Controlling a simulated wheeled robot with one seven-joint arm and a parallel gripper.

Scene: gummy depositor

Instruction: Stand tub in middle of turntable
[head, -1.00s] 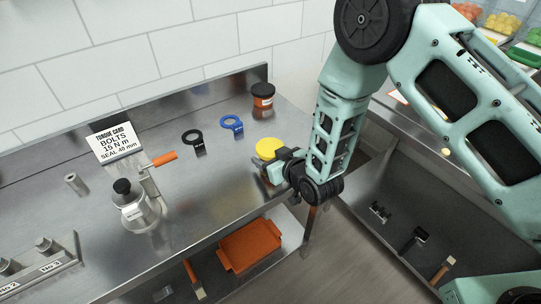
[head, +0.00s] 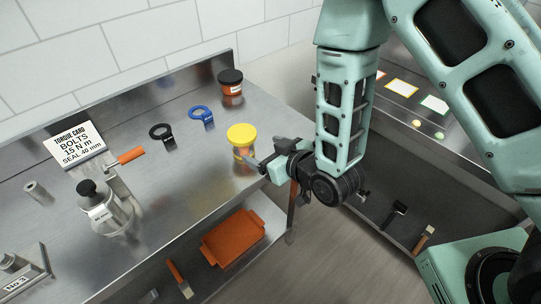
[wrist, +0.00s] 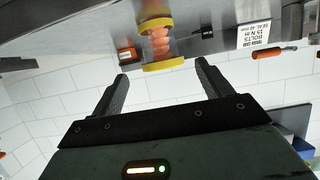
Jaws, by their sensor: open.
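A tub with a yellow lid (head: 242,132) and orange contents stands upright on the steel bench, near its right end. In the wrist view the tub (wrist: 158,42) appears upside down, just beyond the fingertips and roughly midway between them. My gripper (head: 262,156) is open and empty, to the right of the tub in the head view. Its two fingers (wrist: 162,72) point toward the tub with a gap before it. I cannot make out a turntable in either view.
A black-lidded orange jar (head: 231,88), a blue ring tool (head: 201,115) and a black ring tool (head: 161,132) lie behind the tub. A metal canister (head: 104,212) and torque card (head: 80,146) are at left. An orange tray (head: 233,238) is on the lower shelf.

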